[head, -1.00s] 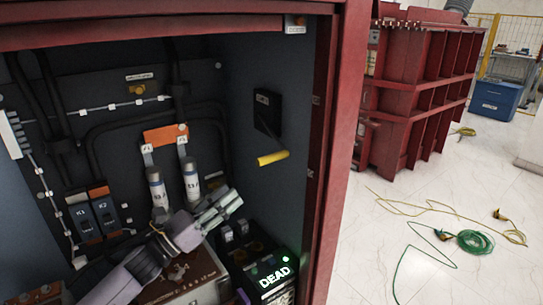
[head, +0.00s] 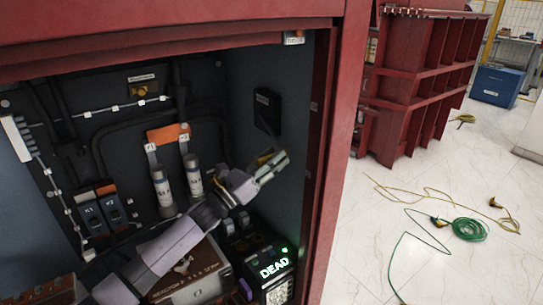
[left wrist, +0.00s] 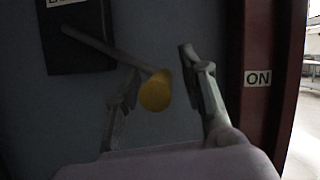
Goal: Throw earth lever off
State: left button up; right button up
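The earth lever has a black plate (head: 267,110) on the cabinet's right inner wall. In the left wrist view its grey rod (left wrist: 100,47) slopes down to the right from the plate to a round yellow handle end (left wrist: 157,92). My left gripper (head: 279,164) is at the handle and hides most of it in the head view. In the left wrist view the left gripper (left wrist: 160,85) is open, with the handle end between its fingers, closer to the left finger. Contact cannot be told. An "ON" label (left wrist: 257,78) is on the red frame to the right. My right gripper is not in view.
A box with a lit "DEAD" sign (head: 274,268) stands below my left gripper. Two pale fuse cylinders (head: 193,176) and switches (head: 110,208) are at the back wall. The red cabinet frame (head: 335,150) bounds the right. Green cable (head: 469,229) lies on the open floor outside.

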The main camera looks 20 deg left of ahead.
pick_arm(q)
grip_shut()
dwell(0.4)
dwell(0.4)
